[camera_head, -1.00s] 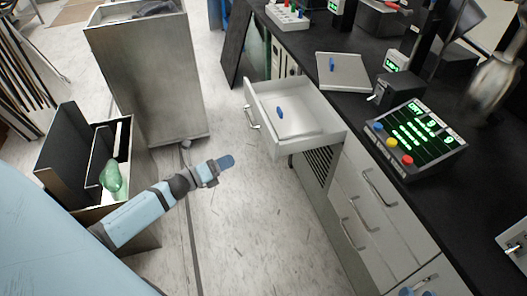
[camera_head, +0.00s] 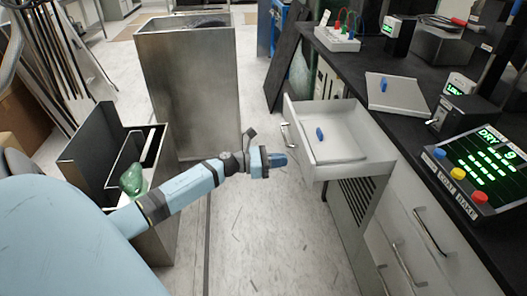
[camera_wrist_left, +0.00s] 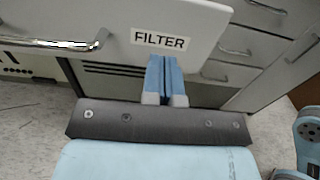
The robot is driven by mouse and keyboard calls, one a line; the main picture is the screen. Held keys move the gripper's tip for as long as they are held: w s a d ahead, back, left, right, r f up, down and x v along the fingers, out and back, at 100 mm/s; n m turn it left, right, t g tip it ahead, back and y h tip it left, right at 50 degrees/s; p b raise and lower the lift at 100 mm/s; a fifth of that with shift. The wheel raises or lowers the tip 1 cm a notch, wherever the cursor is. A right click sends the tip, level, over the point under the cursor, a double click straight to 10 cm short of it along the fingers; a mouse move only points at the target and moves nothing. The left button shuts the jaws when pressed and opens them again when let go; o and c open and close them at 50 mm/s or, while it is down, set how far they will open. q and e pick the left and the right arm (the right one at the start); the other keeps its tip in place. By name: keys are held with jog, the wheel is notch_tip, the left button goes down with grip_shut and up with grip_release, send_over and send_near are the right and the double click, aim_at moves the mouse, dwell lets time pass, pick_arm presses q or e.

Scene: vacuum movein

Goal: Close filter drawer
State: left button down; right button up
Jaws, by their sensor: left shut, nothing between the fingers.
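The filter drawer (camera_head: 338,171) stands pulled out from the bench in the head view, with a flat pale panel bearing a small blue knob (camera_head: 320,133) inside it. In the left wrist view its white front (camera_wrist_left: 205,22) carries the label FILTER (camera_wrist_left: 160,40) and a metal bar handle (camera_wrist_left: 60,43). My left gripper (camera_head: 277,160) is shut and empty, just in front of the drawer front. In the left wrist view its blue fingertips (camera_wrist_left: 165,70) are together just below the label; I cannot tell whether they touch the front. My right gripper does not show clearly.
More drawers with bar handles (camera_head: 431,231) sit right of the filter drawer. A control panel (camera_head: 485,165) with coloured buttons and a lid-like plate (camera_head: 394,93) lie on the black bench. A tall metal bin (camera_head: 185,90) and an open box (camera_head: 90,165) stand at left.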

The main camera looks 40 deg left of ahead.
aim_at(303, 158)
pick_arm(q)
jog(key=x, duration=0.4)
jog(key=shift+w+d, duration=0.25)
jog(key=shift+w, duration=0.05)
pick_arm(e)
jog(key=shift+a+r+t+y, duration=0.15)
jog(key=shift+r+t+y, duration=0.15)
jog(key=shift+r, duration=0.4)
pick_arm(q)
jog(key=shift+b, duration=0.3)
